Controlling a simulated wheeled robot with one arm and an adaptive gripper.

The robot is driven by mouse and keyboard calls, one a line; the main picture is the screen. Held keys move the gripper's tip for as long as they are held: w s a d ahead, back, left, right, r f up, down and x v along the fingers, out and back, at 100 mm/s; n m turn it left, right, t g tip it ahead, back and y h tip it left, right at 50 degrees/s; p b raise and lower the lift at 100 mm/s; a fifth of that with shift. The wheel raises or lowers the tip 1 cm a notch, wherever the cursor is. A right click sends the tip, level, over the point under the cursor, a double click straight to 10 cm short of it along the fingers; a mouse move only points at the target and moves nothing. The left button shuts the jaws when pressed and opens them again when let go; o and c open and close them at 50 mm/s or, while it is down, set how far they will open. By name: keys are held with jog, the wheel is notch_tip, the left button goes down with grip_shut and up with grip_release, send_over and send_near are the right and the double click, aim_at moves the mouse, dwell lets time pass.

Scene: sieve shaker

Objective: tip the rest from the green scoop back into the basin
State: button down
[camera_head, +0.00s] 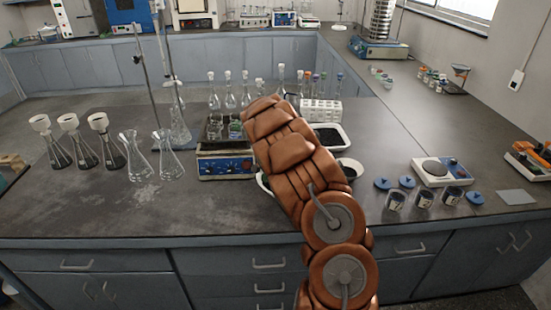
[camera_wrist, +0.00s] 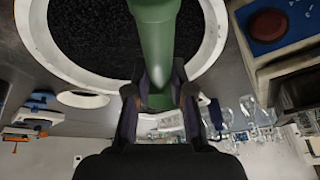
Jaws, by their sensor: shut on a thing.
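In the wrist view my gripper (camera_wrist: 160,96) is shut on the green scoop (camera_wrist: 155,48), with a finger on either side of its handle. The handle runs up out of the top of the picture, so the scoop's bowl and what it holds are hidden. The round white basin (camera_wrist: 36,38) lies beyond the scoop, with dark grains inside it. The scoop's handle crosses in front of the basin's opening. In the head view my arm hides the gripper and scoop, and only a sliver of the basin's rim (camera_head: 262,184) shows.
A small white dish (camera_head: 357,165) and a white tray (camera_head: 345,138) of dark material stand close to my arm. A blue-fronted device (camera_head: 225,168) is at left. A balance (camera_head: 440,172) and several small jars (camera_head: 424,200) stand at right. Flasks (camera_head: 140,160) stand at far left.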

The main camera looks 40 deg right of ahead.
jog(key=shift+s+t+p, duration=0.1)
jog(key=shift+t+p, duration=0.3)
jog(key=shift+p, duration=0.45)
jog(key=shift+t+p, duration=0.3)
jog(key=shift+p, duration=0.15)
jog(key=shift+d+m+t, duration=0.1)
jog(key=shift+m+t, duration=0.2)
jog(key=shift+t, duration=0.1)
jog(key=shift+y, duration=0.3)
